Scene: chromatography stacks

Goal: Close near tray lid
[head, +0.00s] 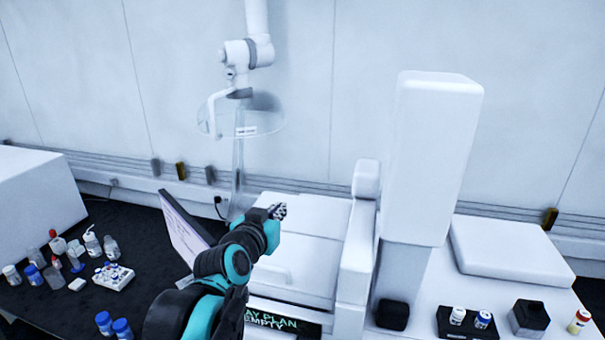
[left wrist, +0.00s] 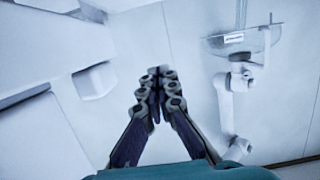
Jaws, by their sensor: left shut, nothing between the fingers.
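A white instrument with flat white top panels stands in the middle of the head view. The near panel (head: 308,262), likely the near tray lid, looks nearly flat, with a faint curved handle at its left; I cannot tell if it is fully down. A second white panel (head: 318,212) lies behind it. My left gripper (head: 279,211) is above the panels near their left side, shut and empty. The left wrist view shows its fingertips (left wrist: 158,78) together, with nothing between them. My left arm hides part of the instrument's left side. My right gripper is not in view.
A tilted screen (head: 186,228) stands left of my arm. A tall white column (head: 430,160) rises at right. A clear hood (head: 262,118) hangs behind. Several bottles and vials cover the dark bench at left. A dark sign (head: 285,322) reads "AY PLAN EMPTY".

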